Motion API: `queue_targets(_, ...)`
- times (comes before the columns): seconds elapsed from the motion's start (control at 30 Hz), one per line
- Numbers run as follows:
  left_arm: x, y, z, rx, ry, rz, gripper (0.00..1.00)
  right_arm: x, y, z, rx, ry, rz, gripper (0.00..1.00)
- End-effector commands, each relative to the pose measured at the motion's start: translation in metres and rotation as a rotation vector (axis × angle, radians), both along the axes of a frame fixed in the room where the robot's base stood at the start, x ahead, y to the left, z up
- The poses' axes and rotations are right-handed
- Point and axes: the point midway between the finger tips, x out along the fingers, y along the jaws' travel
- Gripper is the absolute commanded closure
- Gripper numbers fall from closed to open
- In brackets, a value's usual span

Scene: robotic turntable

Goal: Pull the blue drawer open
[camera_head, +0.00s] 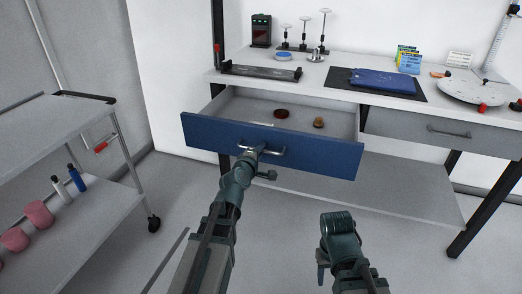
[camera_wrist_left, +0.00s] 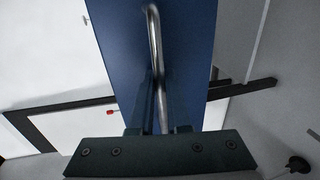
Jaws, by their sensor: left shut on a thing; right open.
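The blue drawer (camera_head: 215,134) is pulled out from under the workbench, and its inside is visible from above. A metal bar handle (camera_head: 277,151) runs across its blue front. My left gripper (camera_head: 255,149) is at the handle and shut on it. In the left wrist view the handle (camera_wrist_left: 154,40) passes between the fingers of my left gripper (camera_wrist_left: 158,125), in front of the blue drawer front (camera_wrist_left: 188,50). My right gripper (camera_head: 321,272) is low in front of the bench, apart from the drawer, open and pointing down; its fingertips are partly hidden.
A dark red round item (camera_head: 281,113) and a small brown item (camera_head: 319,122) lie in the drawer. A grey drawer (camera_head: 440,131) to the right is closed. A cart (camera_head: 70,118) stands at the left. Floor in front is clear.

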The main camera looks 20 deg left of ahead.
Motion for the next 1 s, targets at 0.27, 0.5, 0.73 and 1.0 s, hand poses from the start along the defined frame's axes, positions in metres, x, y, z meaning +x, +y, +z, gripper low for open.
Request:
queue_targets(0.27, 0.000, 0.000, 0.000, 0.000, 0.000, 0.001, 0.55, 0.000, 0.000, 0.000, 0.000, 0.000, 0.000, 0.50)
queue_targets(0.5, 0.000, 0.000, 0.000, 0.000, 0.000, 0.000, 0.55, 0.000, 0.000, 0.000, 0.000, 0.000, 0.000, 0.50)
queue_targets(0.73, -0.011, -0.002, 0.003, 0.000, 0.000, 0.000, 0.55, 0.000, 0.000, 0.003, 0.000, 0.000, 0.000, 0.50)
queue_targets(1.0, -0.043, -0.007, 0.013, 0.000, 0.000, -0.003, 0.55, 0.000, 0.000, 0.013, 0.000, 0.000, 0.000, 0.50)
